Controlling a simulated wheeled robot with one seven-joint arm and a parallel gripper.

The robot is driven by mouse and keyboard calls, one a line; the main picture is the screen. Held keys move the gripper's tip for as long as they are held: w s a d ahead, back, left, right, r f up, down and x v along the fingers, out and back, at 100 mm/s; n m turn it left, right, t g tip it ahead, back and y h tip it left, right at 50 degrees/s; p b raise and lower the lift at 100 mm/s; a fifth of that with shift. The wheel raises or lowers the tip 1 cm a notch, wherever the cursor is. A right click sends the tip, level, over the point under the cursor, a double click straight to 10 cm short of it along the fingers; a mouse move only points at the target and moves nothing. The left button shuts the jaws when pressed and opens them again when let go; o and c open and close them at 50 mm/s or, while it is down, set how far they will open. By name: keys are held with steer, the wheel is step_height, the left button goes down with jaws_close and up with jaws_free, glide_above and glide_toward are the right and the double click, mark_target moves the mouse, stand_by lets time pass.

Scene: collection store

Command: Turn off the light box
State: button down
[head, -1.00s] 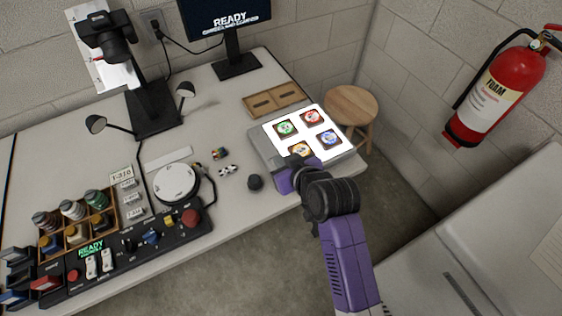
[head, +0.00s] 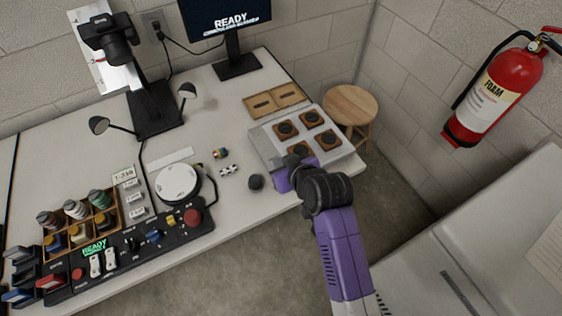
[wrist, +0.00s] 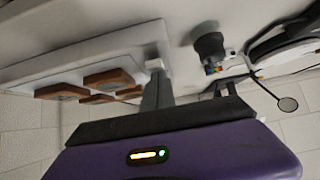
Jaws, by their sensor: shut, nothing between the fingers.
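The light box (head: 264,142) lies at the right end of the table in the head view. My gripper (head: 284,180) is at the box's near left corner, with the arm coming in from below right. In the wrist view the shut fingers (wrist: 157,88) reach a small pale block on the side of the light box (wrist: 90,52). I cannot tell for sure whether they touch it. Nothing is held.
A small dark knob-like object (head: 256,182) stands left of my gripper. A brown tray (head: 272,100) lies behind the box, and a wooden stool (head: 350,105) stands to the right. A control panel (head: 125,250), white turntable (head: 178,183) and monitor (head: 228,20) occupy the table further left.

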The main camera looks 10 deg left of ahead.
steer(key=shift+w+a, duration=0.1)
steer(key=shift+w+a+r, duration=0.35)
steer(key=shift+w+r, duration=0.1)
steer(key=shift+r, duration=0.05)
steer(key=shift+a+r+p, duration=0.1)
steer(key=shift+r+p, duration=0.5)
step_height(320, 180, up, 3)
steer(key=p, duration=0.3)
steer(key=b+v, duration=0.1)
steer(key=v, duration=0.8)
steer(key=shift+w+r, duration=0.3)
steer(key=shift+r, duration=0.2)
